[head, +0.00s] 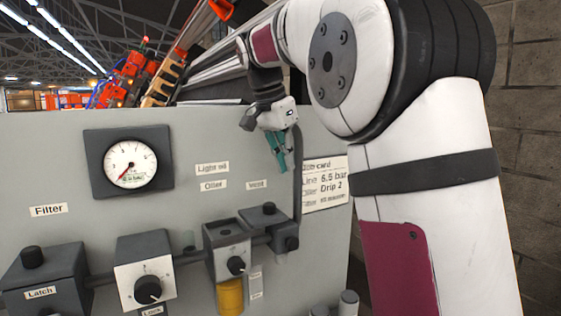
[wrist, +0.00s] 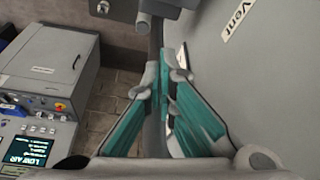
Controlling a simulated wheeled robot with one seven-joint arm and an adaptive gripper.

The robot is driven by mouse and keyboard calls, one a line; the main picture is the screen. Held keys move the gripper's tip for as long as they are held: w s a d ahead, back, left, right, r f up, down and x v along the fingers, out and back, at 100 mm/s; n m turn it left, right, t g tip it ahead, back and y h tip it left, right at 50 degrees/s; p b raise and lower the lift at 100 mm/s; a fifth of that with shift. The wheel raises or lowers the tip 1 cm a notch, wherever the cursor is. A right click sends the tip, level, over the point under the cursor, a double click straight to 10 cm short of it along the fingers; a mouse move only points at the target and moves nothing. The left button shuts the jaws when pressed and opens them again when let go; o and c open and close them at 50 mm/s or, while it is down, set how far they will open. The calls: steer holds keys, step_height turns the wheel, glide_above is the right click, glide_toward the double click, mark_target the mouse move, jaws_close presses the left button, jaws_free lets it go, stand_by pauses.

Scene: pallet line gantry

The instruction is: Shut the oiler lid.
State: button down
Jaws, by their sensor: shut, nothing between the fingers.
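The oiler (head: 228,248) is a grey block on the panel in the head view, with a black knob on its front and a yellow bowl (head: 230,296) below. Its dark top (head: 225,231) shows at a shallow angle; I cannot tell how far the lid is open. My gripper (head: 280,166), with teal fingers, is shut and empty. It points down, above and to the right of the oiler, apart from it. In the wrist view the fingers (wrist: 165,78) are close together beside the panel; the oiler cannot be made out there.
The vent block (head: 266,222) stands right of the oiler, with a dark upright hose (head: 298,175) near my gripper. The regulator (head: 146,270), filter block (head: 45,275) and gauge (head: 130,164) are left. A grey cabinet (wrist: 55,65) stands left in the wrist view.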

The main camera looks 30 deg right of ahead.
mark_target(247, 216)
step_height(247, 216, down, 7)
steer(key=a+p, duration=0.1)
steer(key=p, duration=0.1)
steer(key=shift+s+a+p, duration=0.25)
steer(key=shift+p, duration=0.15)
steer(key=shift+f, duration=0.1)
steer(key=a, duration=0.9)
steer(key=shift+a, duration=0.25)
steer(key=shift+a, duration=0.1)
